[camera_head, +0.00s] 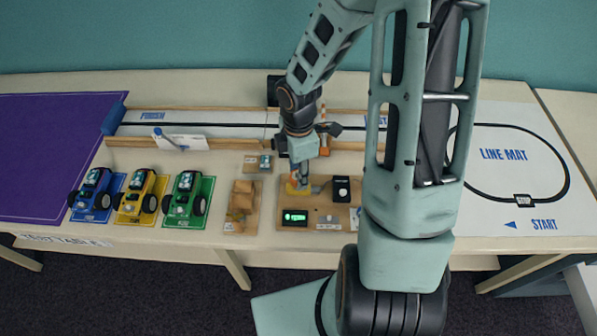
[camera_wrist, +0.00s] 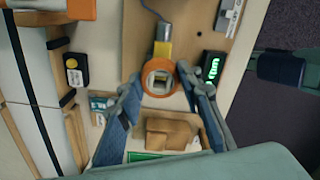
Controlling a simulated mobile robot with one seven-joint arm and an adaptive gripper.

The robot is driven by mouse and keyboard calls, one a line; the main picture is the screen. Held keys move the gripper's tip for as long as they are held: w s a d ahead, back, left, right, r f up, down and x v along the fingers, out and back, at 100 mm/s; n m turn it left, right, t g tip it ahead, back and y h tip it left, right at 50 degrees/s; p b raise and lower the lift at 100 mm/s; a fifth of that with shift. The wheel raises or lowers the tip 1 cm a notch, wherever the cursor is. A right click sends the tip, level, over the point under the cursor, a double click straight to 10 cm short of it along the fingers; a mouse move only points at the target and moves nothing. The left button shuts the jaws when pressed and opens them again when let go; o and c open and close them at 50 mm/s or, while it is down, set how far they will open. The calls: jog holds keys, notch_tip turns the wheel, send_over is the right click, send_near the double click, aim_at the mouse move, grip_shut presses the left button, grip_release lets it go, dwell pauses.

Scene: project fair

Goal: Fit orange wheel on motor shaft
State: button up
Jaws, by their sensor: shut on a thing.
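My gripper (camera_wrist: 160,88) is shut on the orange wheel (camera_wrist: 160,94), with one finger on each side of it in the wrist view. The wheel faces the camera, and a pale hub shows in its middle. The yellow motor (camera_wrist: 162,50), with a metal end and a blue cable, lies directly beyond the wheel in line with it. The motor shaft is hidden, so I cannot tell whether the wheel is around it or only in front of it. In the head view my gripper (camera_head: 298,182) is down at the yellow motor (camera_head: 292,189), and the wheel is not clearly visible.
A green-lit display (camera_head: 295,217) and a black box (camera_head: 341,189) stand beside the motor on the wooden board (camera_head: 330,217). A tray of brown blocks (camera_head: 242,207) is left of it. Green (camera_head: 186,196), yellow (camera_head: 140,195) and blue (camera_head: 92,195) cars stand further left.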

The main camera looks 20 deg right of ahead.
jog(key=shift+f+b, duration=0.65)
jog(key=shift+f, duration=0.55)
dwell(1.0)
jog(key=o, duration=0.9)
jog(key=o, duration=0.4)
notch_tip(320, 180, up, 8)
jog(key=p, duration=0.7)
jog(key=shift+p, duration=0.35)
jog(key=shift+f, duration=0.1)
